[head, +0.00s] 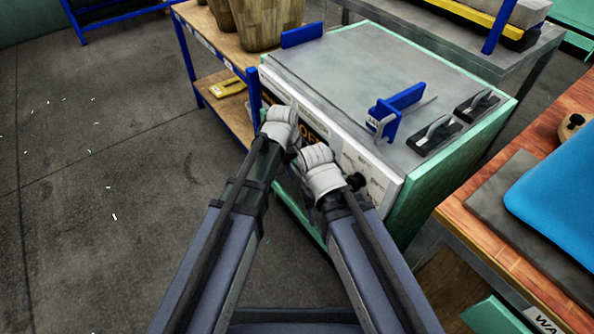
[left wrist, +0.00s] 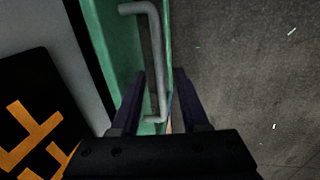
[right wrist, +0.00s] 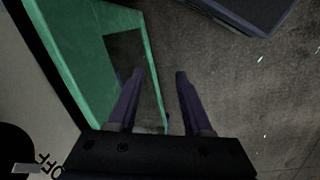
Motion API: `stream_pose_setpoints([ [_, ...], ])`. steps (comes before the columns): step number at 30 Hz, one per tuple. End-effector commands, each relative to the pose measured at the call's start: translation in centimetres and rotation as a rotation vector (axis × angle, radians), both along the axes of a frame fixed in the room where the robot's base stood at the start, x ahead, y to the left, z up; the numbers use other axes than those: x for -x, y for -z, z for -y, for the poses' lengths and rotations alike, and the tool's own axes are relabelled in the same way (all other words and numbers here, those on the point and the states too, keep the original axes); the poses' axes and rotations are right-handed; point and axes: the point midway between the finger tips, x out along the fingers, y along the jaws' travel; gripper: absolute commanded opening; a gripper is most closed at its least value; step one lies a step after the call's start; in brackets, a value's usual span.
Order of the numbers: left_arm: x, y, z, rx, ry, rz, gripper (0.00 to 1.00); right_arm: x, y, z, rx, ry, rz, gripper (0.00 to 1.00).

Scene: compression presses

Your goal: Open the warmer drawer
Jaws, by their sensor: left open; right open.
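The warmer (head: 350,75) is a green-sided cabinet with a grey top and a pale control panel, in front of me in the head view. In the left wrist view, the green drawer front (left wrist: 105,45) carries a grey bar handle (left wrist: 155,50). My left gripper (left wrist: 160,88) is open, with the lower part of the handle between its fingers in the picture; contact cannot be told. My right gripper (right wrist: 160,75) is open and empty beside the green front's edge, over the floor. In the head view my wrists hide most of the drawer front and the handle.
On the warmer's top are a blue bracket (head: 400,98) and two black-based handled tools (head: 435,134) (head: 477,104). A wooden bench (head: 530,135) with a blue pad (head: 555,200) is at right. A shelf (head: 225,60) with baskets stands behind left.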

Motion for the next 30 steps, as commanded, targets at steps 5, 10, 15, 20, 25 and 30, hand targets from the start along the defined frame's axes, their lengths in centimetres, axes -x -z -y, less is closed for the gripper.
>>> stream_pose_setpoints([
  [5, 0.0, -0.04, -0.01, 0.0, 0.0, 0.0, 0.34, 0.0, -0.04, 0.0, 0.0, 0.0, 0.0, 0.5],
  [10, 0.01, -0.04, -0.01, 0.0, 0.0, 0.0, 0.14, 0.0, -0.04, 0.0, 0.0, 0.0, 0.0, 0.5],
  [15, 0.0, -0.04, -0.02, 0.0, 0.0, 0.0, 0.0, 0.0, -0.04, 0.0, 0.0, 0.0, 0.0, 0.5],
  [20, 0.01, -0.04, -0.03, 0.0, 0.0, 0.0, 0.0, 0.0, -0.04, 0.0, 0.0, 0.0, 0.0, 0.5],
  [25, 0.0, -0.04, -0.02, 0.0, 0.0, 0.0, 0.0, 0.0, -0.03, 0.0, 0.0, 0.0, 0.0, 0.5],
  [30, 0.01, -0.04, -0.03, 0.0, 0.0, 0.0, 0.0, 0.0, -0.03, 0.0, 0.0, 0.0, 0.0, 0.5],
])
